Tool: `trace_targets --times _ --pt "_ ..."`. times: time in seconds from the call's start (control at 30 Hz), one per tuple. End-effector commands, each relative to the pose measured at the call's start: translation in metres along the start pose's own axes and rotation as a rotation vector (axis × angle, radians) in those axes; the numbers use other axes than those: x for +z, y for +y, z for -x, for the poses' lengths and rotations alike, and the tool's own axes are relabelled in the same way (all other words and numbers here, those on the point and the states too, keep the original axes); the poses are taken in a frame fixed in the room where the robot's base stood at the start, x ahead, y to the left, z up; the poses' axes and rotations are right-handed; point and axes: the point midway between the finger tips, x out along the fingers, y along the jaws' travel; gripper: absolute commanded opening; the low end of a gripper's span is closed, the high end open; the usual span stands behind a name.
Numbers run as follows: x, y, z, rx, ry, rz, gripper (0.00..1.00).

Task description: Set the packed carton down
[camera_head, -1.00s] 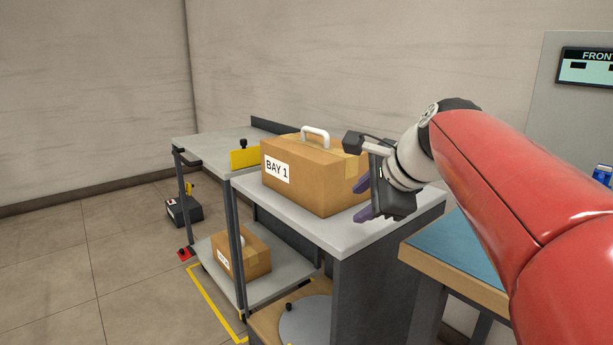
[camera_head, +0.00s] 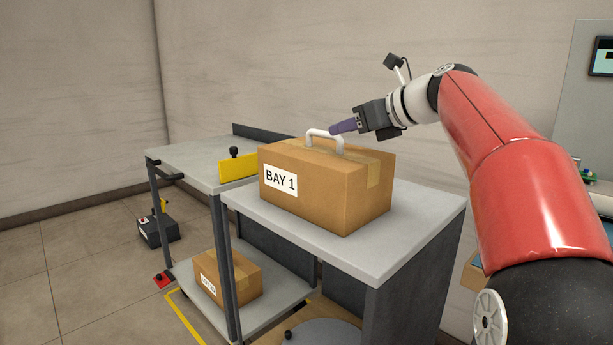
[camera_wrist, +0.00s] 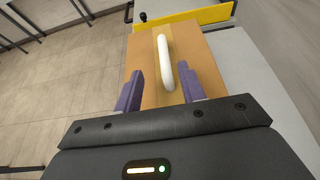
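The packed carton (camera_head: 325,192), a brown taped box labelled BAY 1 with a white handle (camera_head: 324,136) on top, rests on the grey bench top (camera_head: 385,250). My gripper (camera_head: 340,127) is at the handle's right end, just above the carton top. In the wrist view, my gripper (camera_wrist: 159,88) has its purple fingers spread apart, with the carton (camera_wrist: 190,45) beyond them. The white handle (camera_wrist: 165,58) lies ahead, between the lines of the two fingers, and neither finger visibly touches it.
A yellow stop plate (camera_head: 238,168) with a black knob stands left of the carton. A smaller carton (camera_head: 228,278) sits on the low cart shelf (camera_head: 262,312). A black box (camera_head: 158,232) is on the floor at left. The bench top in front of the carton is bare.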

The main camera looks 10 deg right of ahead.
Motion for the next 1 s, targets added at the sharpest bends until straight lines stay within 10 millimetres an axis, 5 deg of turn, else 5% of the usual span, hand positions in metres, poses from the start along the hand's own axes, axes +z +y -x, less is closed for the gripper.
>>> trace_targets --times 0.63,0.93,1.0 --pt "-0.004 -0.007 -0.072 0.003 -0.005 -0.01 0.4" --pt "-0.003 -0.007 -0.078 0.0 -0.005 -0.01 0.4" --pt "-0.003 -0.007 -0.078 0.0 -0.005 -0.01 0.33"
